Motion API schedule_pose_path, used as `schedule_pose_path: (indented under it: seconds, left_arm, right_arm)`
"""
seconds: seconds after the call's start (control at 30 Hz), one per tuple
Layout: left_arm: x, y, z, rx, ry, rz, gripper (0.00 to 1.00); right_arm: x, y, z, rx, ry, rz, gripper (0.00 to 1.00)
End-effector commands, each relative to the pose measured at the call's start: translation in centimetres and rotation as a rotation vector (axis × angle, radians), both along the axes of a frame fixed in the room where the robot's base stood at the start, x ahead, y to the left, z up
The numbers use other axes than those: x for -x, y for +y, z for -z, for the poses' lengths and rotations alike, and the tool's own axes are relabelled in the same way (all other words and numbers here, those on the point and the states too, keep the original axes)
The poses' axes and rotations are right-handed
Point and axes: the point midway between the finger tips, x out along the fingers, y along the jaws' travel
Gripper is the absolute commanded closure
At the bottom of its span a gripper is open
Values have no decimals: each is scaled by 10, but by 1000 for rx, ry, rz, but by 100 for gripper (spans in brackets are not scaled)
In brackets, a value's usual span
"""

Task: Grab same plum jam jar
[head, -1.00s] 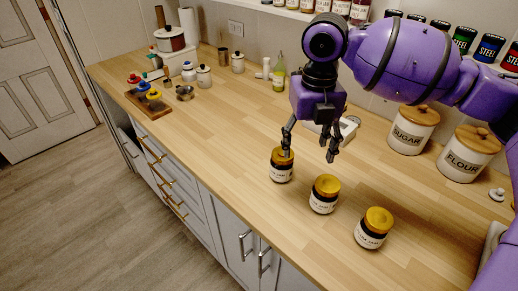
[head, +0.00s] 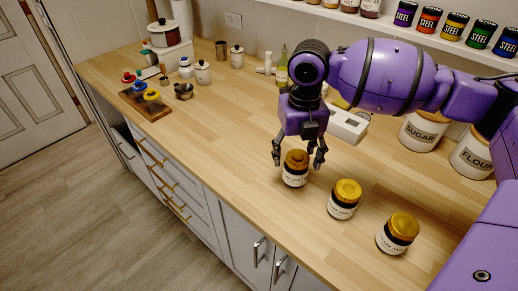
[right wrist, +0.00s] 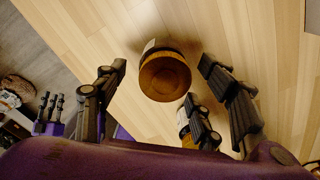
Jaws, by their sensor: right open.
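Three plum jam jars with gold lids and white labels stand upright in a slanting row on the wooden counter: the left jar (head: 295,175), the middle jar (head: 343,205) and the right jar (head: 391,240). My right gripper (head: 298,162) is open, with its fingers on either side of the left jar's lid. In the right wrist view, that jar's lid (right wrist: 165,77) lies between the spread fingers, with gaps to them. Another jar (right wrist: 184,118) is partly hidden behind a finger. What looks like my left gripper (right wrist: 48,108) shows small at the lower left of the wrist view.
The sugar canister (head: 424,130) and flour canister (head: 472,153) stand at the back right. A white scale (head: 347,125) is behind the gripper. A tray (head: 150,106) with colourful items lies far left. The counter left of the jars is clear.

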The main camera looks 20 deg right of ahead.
Motion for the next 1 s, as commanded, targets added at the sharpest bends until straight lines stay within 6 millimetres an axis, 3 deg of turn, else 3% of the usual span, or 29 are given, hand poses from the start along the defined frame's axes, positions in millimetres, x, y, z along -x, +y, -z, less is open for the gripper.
schedule_pose_path:
  seconds: [0.1, 0.33, 0.77, 1.0]
  left_arm:
    - [1, 0, 1, 0, 1, 0, 72]
    - [1, 0, 1, 0, 1, 0, 72]
    - [1, 0, 1, 0, 2, 0, 72]
    - [1, 0, 1, 0, 2, 0, 72]
  right_arm:
    - [1, -1, 10, 2, 2, 1, 37]
    - [1, -1, 11, 1, 1, 1, 38]
    - [1, 0, 11, 1, 3, 1, 95]
    - [1, 0, 11, 0, 4, 0, 100]
